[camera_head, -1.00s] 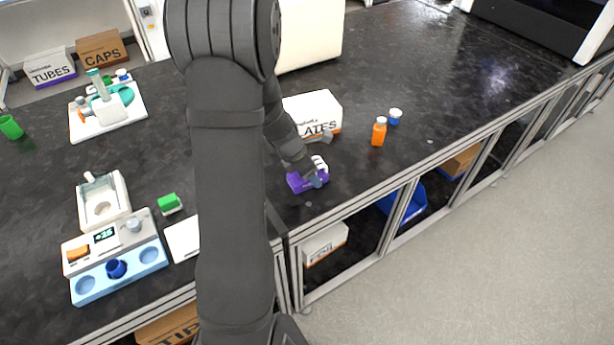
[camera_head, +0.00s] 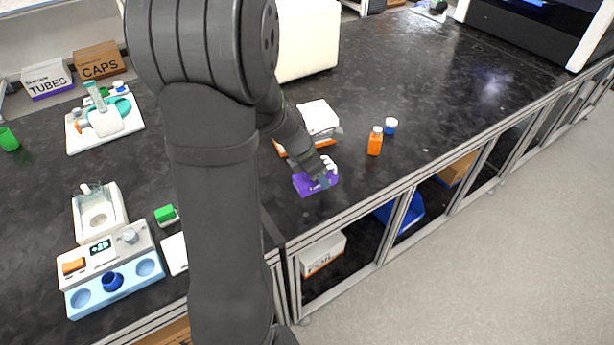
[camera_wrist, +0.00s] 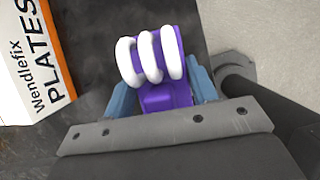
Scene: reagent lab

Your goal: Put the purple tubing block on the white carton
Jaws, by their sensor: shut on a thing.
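The purple tubing block (camera_head: 303,186) carries white tubing loops and is near the front edge of the dark bench in the head view. It also shows in the wrist view (camera_wrist: 163,97), with its white loops upward in the picture. My gripper (camera_head: 322,182) is shut on the block, with blue-grey fingers on its two sides in the wrist view (camera_wrist: 165,92). Whether the block touches the bench is hard to tell. The white carton (camera_head: 318,115) with an orange band stands just behind the block, partly covered by my arm. Its "PLATES" side shows in the wrist view (camera_wrist: 30,60).
An orange bottle (camera_head: 375,142) and a blue-capped jar (camera_head: 390,126) stand right of the carton. A mixer-like device (camera_head: 110,265) and a green block (camera_head: 166,214) are at the left. The bench's front edge is close to the block.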

